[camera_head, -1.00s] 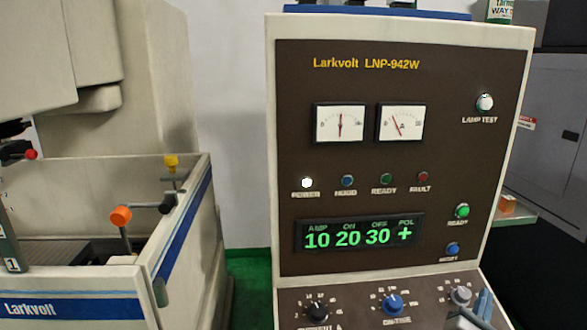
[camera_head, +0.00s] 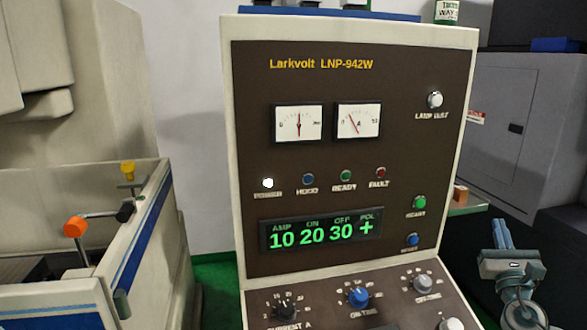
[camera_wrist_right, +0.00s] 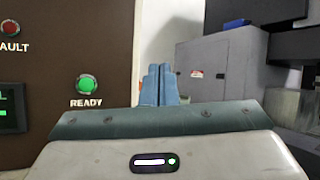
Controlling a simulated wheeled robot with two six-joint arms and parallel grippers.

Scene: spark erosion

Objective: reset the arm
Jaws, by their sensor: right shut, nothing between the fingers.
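My right gripper (camera_head: 502,234) is at the lower right of the head view, to the right of the control cabinet (camera_head: 230,150). Its blue fingers are together with nothing between them, and they point up. In the right wrist view the closed fingers (camera_wrist_right: 161,86) stand in the middle, to the right of the cabinet's green READY button (camera_wrist_right: 86,84). The fingers look apart from the cabinet. My left gripper is not in view.
The cabinet's sloping lower panel with knobs (camera_head: 358,297) is left of my right gripper. A grey metal enclosure (camera_head: 500,120) stands behind at the right. A Larkvolt machine tank with an orange-knobbed lever (camera_head: 75,226) is at the left. Green floor shows between.

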